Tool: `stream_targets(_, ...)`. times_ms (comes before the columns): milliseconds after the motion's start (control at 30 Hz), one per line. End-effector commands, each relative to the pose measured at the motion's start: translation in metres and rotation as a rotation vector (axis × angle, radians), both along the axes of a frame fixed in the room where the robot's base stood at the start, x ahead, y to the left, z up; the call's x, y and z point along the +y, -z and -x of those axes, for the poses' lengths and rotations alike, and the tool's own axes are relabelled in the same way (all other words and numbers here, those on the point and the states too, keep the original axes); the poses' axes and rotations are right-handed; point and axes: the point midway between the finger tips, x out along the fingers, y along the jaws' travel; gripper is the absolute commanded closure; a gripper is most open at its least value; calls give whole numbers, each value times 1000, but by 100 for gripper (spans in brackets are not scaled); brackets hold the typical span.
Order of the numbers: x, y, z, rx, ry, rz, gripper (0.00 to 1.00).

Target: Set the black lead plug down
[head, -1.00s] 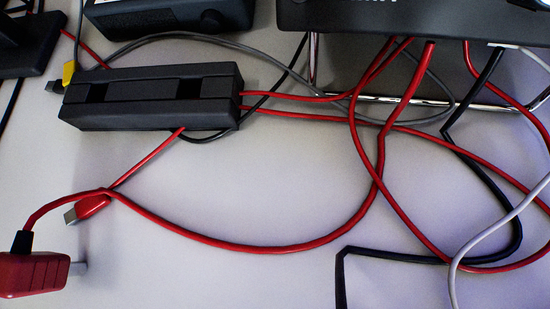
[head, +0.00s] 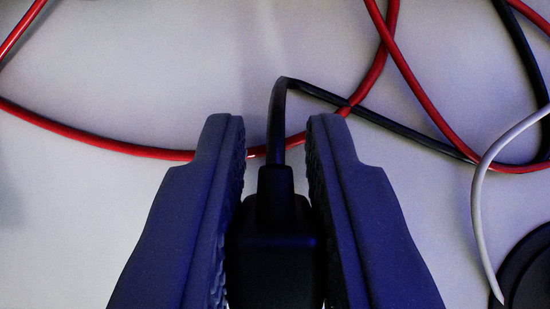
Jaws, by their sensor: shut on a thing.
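The black lead plug (head: 275,235) is between the two dark fingers of my gripper (head: 276,190) in the head view, at the bottom middle. My gripper is shut on it. Its narrow end points up the picture, and the black lead (head: 310,92) rises from it, bends right and runs off among the red cables. The plug's lower end is cut off by the frame edge. I cannot tell whether it touches the pale surface (head: 90,225).
A red cable (head: 100,140) crosses behind my fingertips. More red cables (head: 425,95) and a white cable (head: 478,215) lie at the right. A round black object (head: 530,265) stands at the lower right. The surface at the left is mostly clear.

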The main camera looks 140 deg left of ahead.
Motion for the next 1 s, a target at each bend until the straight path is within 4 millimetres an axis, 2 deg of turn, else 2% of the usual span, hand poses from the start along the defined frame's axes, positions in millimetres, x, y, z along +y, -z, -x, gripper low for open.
stream_targets(67,0,1,0,0,0,0,100)
stream_targets(100,0,2,0,0,0,0,77)
stream_targets(167,0,1,0,0,-1,0,61)
stream_targets(467,1,1,0,-1,-1,0,61)
stream_targets(667,3,-8,3,-2,-2,1,61)
stream_targets(1000,18,-51,24,-4,-3,2,61)
